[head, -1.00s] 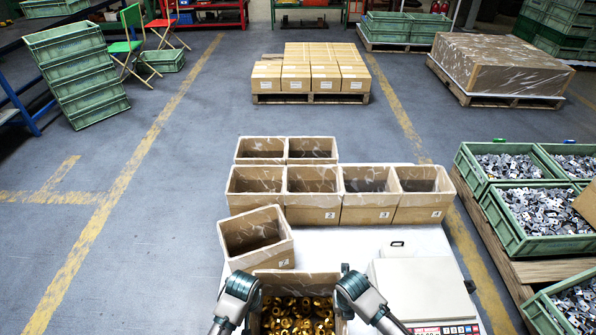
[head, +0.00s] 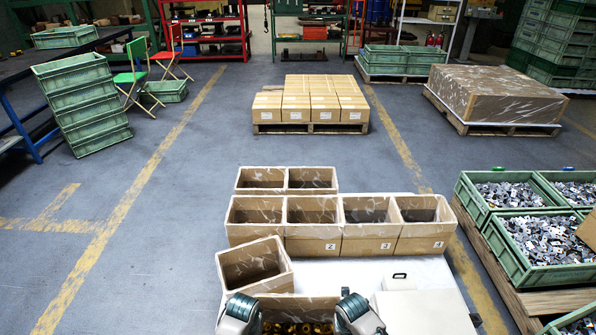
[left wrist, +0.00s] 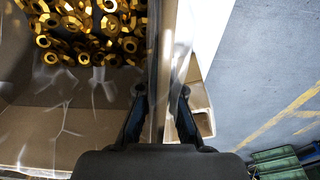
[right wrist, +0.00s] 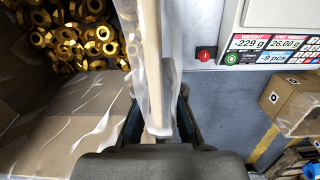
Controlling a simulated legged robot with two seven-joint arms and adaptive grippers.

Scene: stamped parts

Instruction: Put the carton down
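An open cardboard carton (head: 298,306) holding golden nuts (head: 297,328) is at the bottom of the head view, cut off by the frame edge. My left gripper (head: 240,314) is at its left wall. In the left wrist view, the fingers of my left gripper (left wrist: 160,94) are closed either side of that wall. My right gripper (head: 354,312) is at the right wall. In the right wrist view, the fingers of my right gripper (right wrist: 157,98) are closed either side of it. The carton's base is hidden; I cannot tell whether it touches the white table (head: 345,272).
An empty carton (head: 255,266) stands askew just behind. Several open cartons (head: 312,242), some numbered, line the table's back. A scale (head: 425,312) is on the right; its display (right wrist: 275,46) reads -229 g. Green crates (head: 535,238) of metal parts stand farther right.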

